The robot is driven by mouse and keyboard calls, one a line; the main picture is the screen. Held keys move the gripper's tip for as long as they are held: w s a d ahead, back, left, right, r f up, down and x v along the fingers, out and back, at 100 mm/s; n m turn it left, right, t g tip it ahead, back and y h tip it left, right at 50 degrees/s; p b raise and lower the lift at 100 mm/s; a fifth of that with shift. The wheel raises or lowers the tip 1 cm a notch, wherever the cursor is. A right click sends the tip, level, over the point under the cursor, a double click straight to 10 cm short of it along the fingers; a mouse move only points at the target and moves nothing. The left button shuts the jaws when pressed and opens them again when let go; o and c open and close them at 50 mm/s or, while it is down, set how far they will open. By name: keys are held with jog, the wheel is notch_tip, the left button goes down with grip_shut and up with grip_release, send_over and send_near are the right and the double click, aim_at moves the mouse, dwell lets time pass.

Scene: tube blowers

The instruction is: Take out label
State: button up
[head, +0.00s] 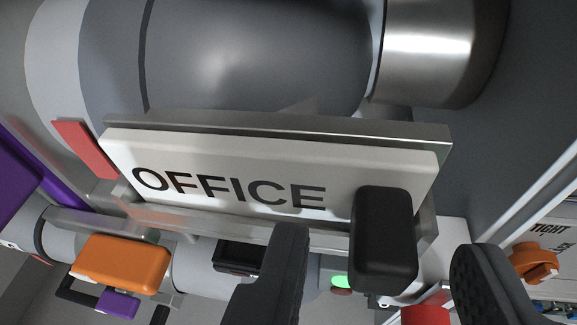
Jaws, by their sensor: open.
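A white label plate (237,172) with the black word OFFICE sits tilted in a grey metal holder (290,125), below a large grey tube. A black block-shaped handle (384,240) is at the right end of the label's front. My gripper (378,290) is open at the bottom of the view. Its left finger is below and left of the black handle and its right finger is to the right of it. The handle appears between the fingers; whether either finger touches it cannot be told. The lower right edge of the label is partly hidden by the handle.
The large grey tube (250,60) with a shiny metal end (435,50) fills the top. An orange block (122,262) and a red tab (86,148) are at left. An orange knob (535,262) near the word TIGHT is at right. A purple panel (15,175) is at far left.

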grip_shut()
